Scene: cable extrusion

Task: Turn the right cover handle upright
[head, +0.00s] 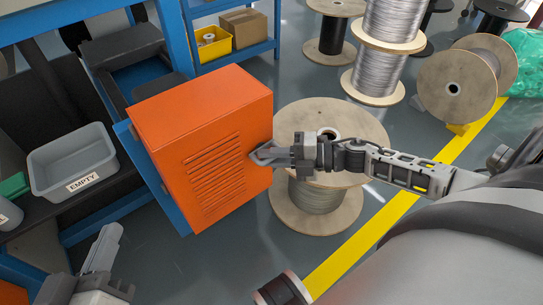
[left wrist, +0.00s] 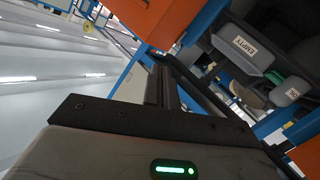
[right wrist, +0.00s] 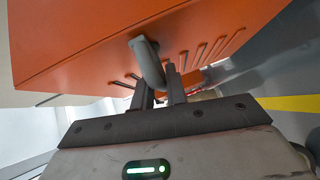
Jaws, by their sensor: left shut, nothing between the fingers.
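The orange cover (head: 200,145) with slotted vents stands left of centre in the head view. Its grey handle (right wrist: 147,60) shows in the right wrist view, slanting down from the orange face. My right gripper (right wrist: 159,80) is at the handle, whose lower end lies between the spaced fingers. I cannot tell whether they press on it. In the head view my right gripper (head: 262,154) reaches the cover's right side and hides most of the handle. My left gripper (head: 107,236) is shut and empty at the lower left, apart from the cover.
A wooden cable spool (head: 355,125) stands just behind my right gripper. More spools stand at the back right. A grey bin (head: 72,160) marked EMPTY sits on the left shelf. A yellow floor line (head: 375,225) crosses the open floor at the right.

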